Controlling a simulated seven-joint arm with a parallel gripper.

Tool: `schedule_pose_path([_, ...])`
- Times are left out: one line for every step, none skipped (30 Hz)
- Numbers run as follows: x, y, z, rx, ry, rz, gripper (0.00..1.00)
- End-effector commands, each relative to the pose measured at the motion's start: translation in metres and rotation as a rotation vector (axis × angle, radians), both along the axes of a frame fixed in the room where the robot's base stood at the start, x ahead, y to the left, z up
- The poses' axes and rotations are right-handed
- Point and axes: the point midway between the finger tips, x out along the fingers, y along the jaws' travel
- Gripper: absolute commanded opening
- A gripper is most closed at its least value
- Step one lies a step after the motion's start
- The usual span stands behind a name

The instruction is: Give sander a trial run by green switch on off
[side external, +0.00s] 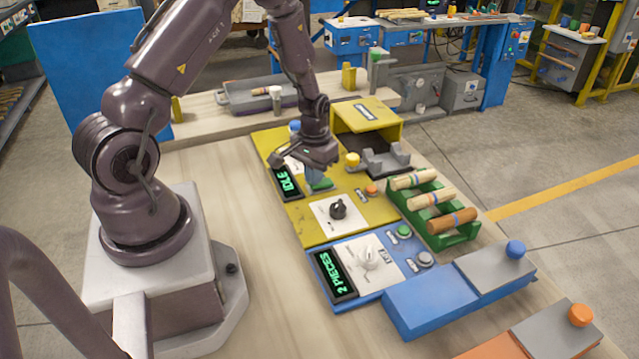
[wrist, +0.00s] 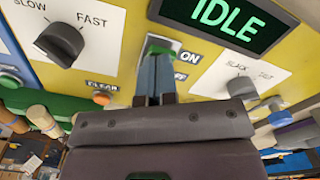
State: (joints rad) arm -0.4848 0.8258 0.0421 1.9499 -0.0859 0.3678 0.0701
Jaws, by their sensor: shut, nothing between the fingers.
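The green switch (wrist: 160,46) with ON and OFF labels shows in the wrist view just beyond my fingertips; in the side view part of the green switch (side external: 322,184) shows below my gripper (side external: 314,176). My gripper (wrist: 155,75) is shut and empty, its bluish fingers pointing at the switch and covering part of it. I cannot tell whether they touch it. The sander's yellow panel (side external: 300,215) has a display (side external: 286,181) reading IDLE, also readable in the wrist view (wrist: 225,20).
A black speed knob (side external: 338,208), marked slow and fast (wrist: 60,43), sits on the yellow panel. An orange button (side external: 371,190) is nearby. A green rack (side external: 440,225) holds turned wood pieces. The blue panel (side external: 365,265) reads 2 PIECES. Bare bench lies at left.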

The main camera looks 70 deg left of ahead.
Motion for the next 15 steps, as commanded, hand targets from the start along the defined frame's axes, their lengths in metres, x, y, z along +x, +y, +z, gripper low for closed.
schedule_pose_path([0.0001,0.0000,-0.0009,0.000,0.000,0.000,0.00])
schedule_pose_path([0.0002,-0.0001,-0.0013,0.000,0.000,0.000,0.00])
schedule_pose_path([0.0002,-0.0001,-0.0019,0.000,0.000,0.000,0.00])
schedule_pose_path([0.0002,-0.0001,-0.0024,0.000,0.000,0.000,0.00])
schedule_pose_path([0.0001,-0.0002,-0.0029,0.000,0.000,0.000,0.00])
schedule_pose_path([0.0001,-0.0002,-0.0035,0.000,0.000,0.000,0.00])
schedule_pose_path([0.0001,-0.0002,-0.0040,0.000,0.000,0.000,0.00])
schedule_pose_path([0.0001,-0.0002,-0.0045,0.000,0.000,0.000,0.00])
schedule_pose_path([0.0000,-0.0002,-0.0051,0.000,0.000,0.000,0.00])
schedule_pose_path([0.0001,-0.0002,-0.0048,0.000,0.000,0.000,0.00])
schedule_pose_path([0.0002,-0.0001,-0.0045,0.000,0.000,0.000,0.00])
schedule_pose_path([0.0004,0.0000,-0.0035,0.000,-0.001,0.000,0.00])
schedule_pose_path([0.0004,0.0000,-0.0021,0.001,-0.002,0.000,0.00])
schedule_pose_path([0.0006,0.0001,-0.0003,0.001,-0.002,0.000,0.00])
schedule_pose_path([0.0008,0.0002,0.0026,0.001,-0.003,0.000,0.00])
